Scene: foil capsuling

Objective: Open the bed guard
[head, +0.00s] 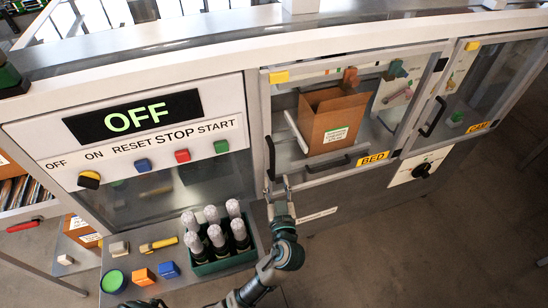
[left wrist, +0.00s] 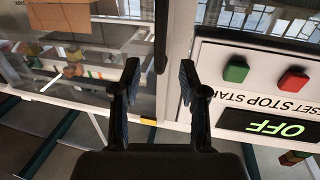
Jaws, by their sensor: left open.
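The bed guard (head: 381,52) is a clear framed door marked with a yellow BED label (head: 374,158). It looks shut. Its black upright handle (head: 270,158) is on the left edge. My left gripper (head: 281,184) is open, just below and slightly right of the handle's lower end in the head view. In the left wrist view the open fingers (left wrist: 158,80) point towards the guard's edge, and the dark handle (left wrist: 161,35) shows beyond, between them in the picture. I cannot tell whether they touch it. My right gripper is in neither view.
Left is a panel showing OFF (head: 137,117) with a knob and coloured buttons. A crate of foil-topped bottles (head: 222,265) stands below on a shelf with small blocks. A cardboard box (head: 333,118) is behind the guard. A second guard with a handle (head: 433,117) is right.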

